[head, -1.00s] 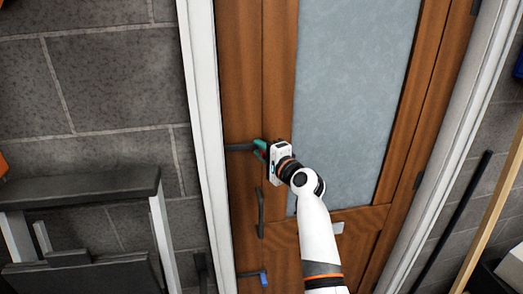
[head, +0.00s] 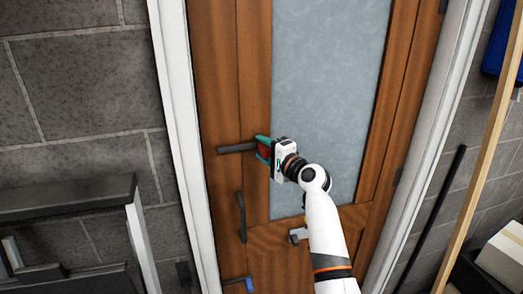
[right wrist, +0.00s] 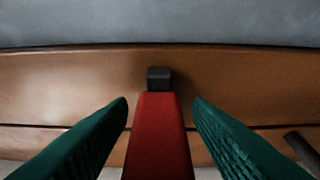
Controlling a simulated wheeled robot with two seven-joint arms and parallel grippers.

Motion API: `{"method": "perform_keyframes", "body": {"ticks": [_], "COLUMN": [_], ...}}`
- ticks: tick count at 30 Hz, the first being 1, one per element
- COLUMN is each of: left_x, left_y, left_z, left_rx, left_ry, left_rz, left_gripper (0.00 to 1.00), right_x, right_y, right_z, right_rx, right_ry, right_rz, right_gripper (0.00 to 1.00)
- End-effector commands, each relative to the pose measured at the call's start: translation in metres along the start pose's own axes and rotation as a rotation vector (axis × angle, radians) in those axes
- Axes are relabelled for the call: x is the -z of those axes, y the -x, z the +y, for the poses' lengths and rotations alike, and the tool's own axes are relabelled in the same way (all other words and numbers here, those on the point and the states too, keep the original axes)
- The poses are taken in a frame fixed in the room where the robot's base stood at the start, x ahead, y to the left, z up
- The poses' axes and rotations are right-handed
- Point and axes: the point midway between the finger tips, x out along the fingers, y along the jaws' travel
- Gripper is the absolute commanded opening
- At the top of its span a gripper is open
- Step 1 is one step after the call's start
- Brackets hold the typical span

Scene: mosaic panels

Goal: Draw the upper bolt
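The upper bolt (head: 236,149) is a dark bar lying across the left side of the wooden door in the head view. Its left tip stands a little clear of the white frame. Its red handle (head: 264,152) sits between the green fingers of my right gripper (head: 263,151). In the right wrist view the red handle (right wrist: 159,135) points toward the camera, and a dark bar end (right wrist: 159,79) shows beyond it. The fingers of the right gripper (right wrist: 160,104) are open around the handle, with a gap on each side. My left gripper is not in view.
A dark door handle (head: 241,217) and a lower bolt with a blue handle (head: 248,284) lie below. A grey latch piece (head: 298,235) is beside my forearm. A dark-topped bench (head: 70,197) stands left; a wooden post (head: 488,140) stands right.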

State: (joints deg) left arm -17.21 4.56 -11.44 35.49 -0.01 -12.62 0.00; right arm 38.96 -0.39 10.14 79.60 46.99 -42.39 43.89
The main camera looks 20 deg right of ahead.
Motion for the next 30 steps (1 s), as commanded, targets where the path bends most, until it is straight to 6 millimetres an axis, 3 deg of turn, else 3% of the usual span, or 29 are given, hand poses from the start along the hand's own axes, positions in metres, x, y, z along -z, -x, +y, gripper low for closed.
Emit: {"method": "perform_keyframes", "body": {"ticks": [11, 24, 30], "left_x": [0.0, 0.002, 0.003], "left_y": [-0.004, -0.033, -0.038], "left_z": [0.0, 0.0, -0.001], "left_rx": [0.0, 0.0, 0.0], "left_ry": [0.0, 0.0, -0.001], "left_rz": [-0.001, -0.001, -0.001], "left_gripper": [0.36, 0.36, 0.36], "right_x": [0.001, -0.001, -0.001], "right_y": [0.008, 0.094, 0.117], "right_z": [-0.002, -0.004, -0.002], "right_rx": [-0.001, -0.001, 0.0], "right_ry": [0.0, 0.002, -0.001], "right_rz": [0.002, -0.001, 0.0], "right_gripper": [0.45, 0.45, 0.45]}}
